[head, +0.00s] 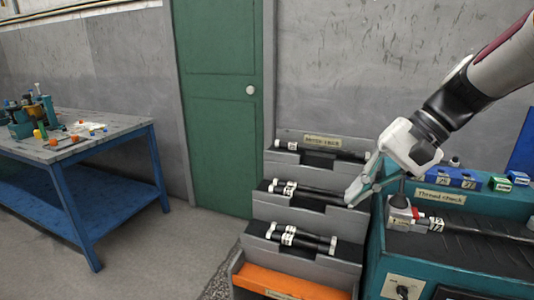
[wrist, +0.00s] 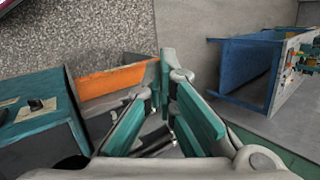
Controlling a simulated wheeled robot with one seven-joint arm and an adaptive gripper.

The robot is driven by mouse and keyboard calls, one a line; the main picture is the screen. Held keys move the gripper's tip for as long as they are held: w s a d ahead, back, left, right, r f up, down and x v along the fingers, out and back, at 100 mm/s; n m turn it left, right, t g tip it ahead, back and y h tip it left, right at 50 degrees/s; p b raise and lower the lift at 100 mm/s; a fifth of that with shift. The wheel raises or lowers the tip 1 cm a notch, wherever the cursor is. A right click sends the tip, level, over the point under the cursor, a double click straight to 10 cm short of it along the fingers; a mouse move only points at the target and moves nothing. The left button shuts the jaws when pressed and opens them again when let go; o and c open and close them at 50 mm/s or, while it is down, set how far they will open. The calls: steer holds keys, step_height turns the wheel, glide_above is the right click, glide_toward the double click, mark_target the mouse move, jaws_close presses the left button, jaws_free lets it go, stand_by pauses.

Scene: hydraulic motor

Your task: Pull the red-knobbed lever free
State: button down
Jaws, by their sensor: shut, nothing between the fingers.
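My gripper (head: 354,194) is at the right in the head view, above the stepped rack and beside the teal bench. Its fingers also show in the wrist view (wrist: 164,88), shut and empty. No lever with a red knob can be made out for certain. Small orange-red knob-like pieces (head: 53,142) lie on the blue-legged table (head: 105,127) at the far left, near a teal and green device (head: 32,117); they are too small to tell apart. My gripper is well away from that table.
The stepped rack (head: 260,208) holds several black rods with white labels above an orange bin (head: 285,283). The teal bench (head: 375,262) carries a rod, a grey fitting (head: 400,212) with a red part, and small boxes. Open floor lies between the rack and the blue-legged table.

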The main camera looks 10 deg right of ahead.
steer(key=w+d+f+m+t+y, duration=0.1)
steer(key=w+d+m+t, duration=0.15)
steer(key=w+d, duration=0.45)
steer(key=w+d+f+m+t+y, duration=0.1)
steer(key=w+d+m+t, duration=0.3)
steer(key=d, duration=0.6)
steer(key=w+d+f+m+t, duration=0.1)
steer(key=d+f+t, duration=0.1)
steer(key=d, duration=0.8)
steer(key=w+d+f+m+t+h+p, duration=0.1)
steer(key=w+d+f+m+t, duration=0.1)
steer(key=d, duration=0.8)
step_height(320, 180, down, 2)
steer(key=shift+f+t+p, duration=0.25)
steer(key=shift+t+p, duration=0.05)
steer(key=shift+t, duration=0.15)
steer(key=shift+w, duration=0.1)
steer(key=x, duration=1)
steer(key=shift+s+a+r+b, duration=0.2)
steer(key=shift+s+a+r, duration=0.2)
steer(key=shift+s+a, duration=0.25)
steer(key=shift+s+a+r+b, duration=0.15)
steer(key=shift+s+a+r, duration=0.25)
steer(key=shift+s+a, duration=0.25)
